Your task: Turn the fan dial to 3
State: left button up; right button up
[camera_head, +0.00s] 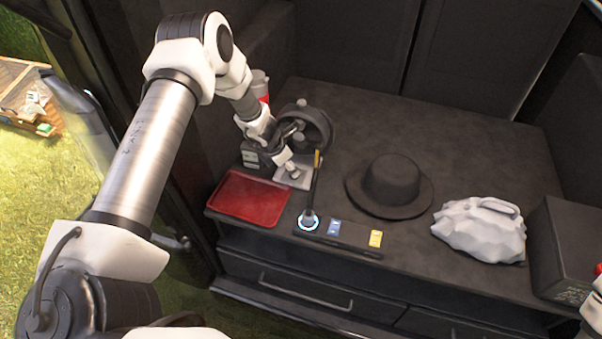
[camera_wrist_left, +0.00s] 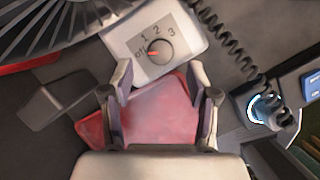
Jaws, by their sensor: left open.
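The fan (camera_head: 312,128) stands at the back left of the dark counter, with a pale base (camera_head: 303,180).
A red tray (camera_head: 240,200) lies in front of the fan. A device with a coiled cord (camera_wrist_left: 262,108) is beside it, right in the wrist view. A black hat (camera_head: 390,180), a grey-white lumpy object (camera_head: 480,230) and a dark box (camera_head: 575,245) stand to the right.

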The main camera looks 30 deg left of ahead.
pick_arm(q)
jog(key=x, duration=0.4)
jog(key=shift+d+f, duration=0.1)
jog(key=shift+d, duration=0.05)
grip_shut()
